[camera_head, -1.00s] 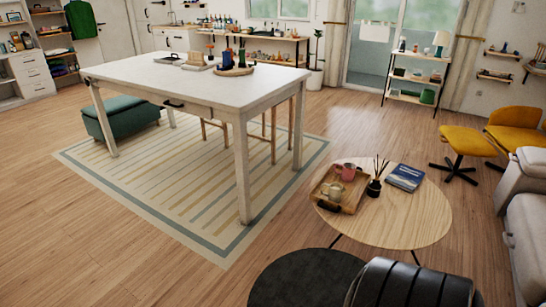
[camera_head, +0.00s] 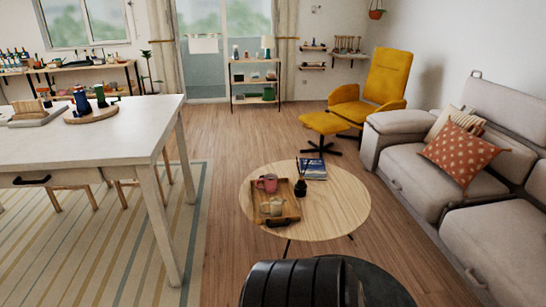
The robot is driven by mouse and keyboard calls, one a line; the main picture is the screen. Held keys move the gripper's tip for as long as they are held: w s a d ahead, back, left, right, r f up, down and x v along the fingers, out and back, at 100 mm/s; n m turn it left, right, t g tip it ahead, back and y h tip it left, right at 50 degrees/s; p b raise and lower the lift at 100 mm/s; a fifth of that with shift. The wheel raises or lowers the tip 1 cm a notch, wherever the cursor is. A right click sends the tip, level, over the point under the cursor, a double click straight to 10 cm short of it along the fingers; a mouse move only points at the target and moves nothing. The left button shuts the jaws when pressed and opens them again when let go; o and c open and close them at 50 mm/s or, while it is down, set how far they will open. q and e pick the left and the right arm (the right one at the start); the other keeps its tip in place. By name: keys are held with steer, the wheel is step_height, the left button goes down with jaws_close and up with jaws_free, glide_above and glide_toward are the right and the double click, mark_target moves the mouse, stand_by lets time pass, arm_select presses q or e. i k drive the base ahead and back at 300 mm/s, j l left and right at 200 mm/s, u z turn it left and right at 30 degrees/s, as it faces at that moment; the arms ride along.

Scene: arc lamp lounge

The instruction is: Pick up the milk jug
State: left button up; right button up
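A small pale vessel (camera_head: 272,207), which looks like the milk jug, stands upright on a wooden tray (camera_head: 291,206). It is too small to make out its handle or spout. A pink mug (camera_head: 267,183) stands behind it on the same tray. The tray sits on the left part of a round wooden coffee table (camera_head: 335,212). Neither of my grippers is in view.
A reed diffuser (camera_head: 300,188) and a blue book (camera_head: 313,169) are beside the tray. A black ribbed seat back (camera_head: 292,284) stands in front of the table. A white table (camera_head: 115,135) is left, a grey sofa (camera_head: 420,165) right. Wooden floor between is open.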

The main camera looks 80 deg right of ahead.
mark_target(275, 204)
steer(key=i+l+z, duration=0.1)
steer(key=i+z, duration=0.35)
steer(key=i+j+z, duration=0.1)
steer(key=i+z, duration=0.3)
steer(key=i+j+z, duration=0.25)
steer(key=i+z, duration=0.2)
steer(key=i, duration=0.1)
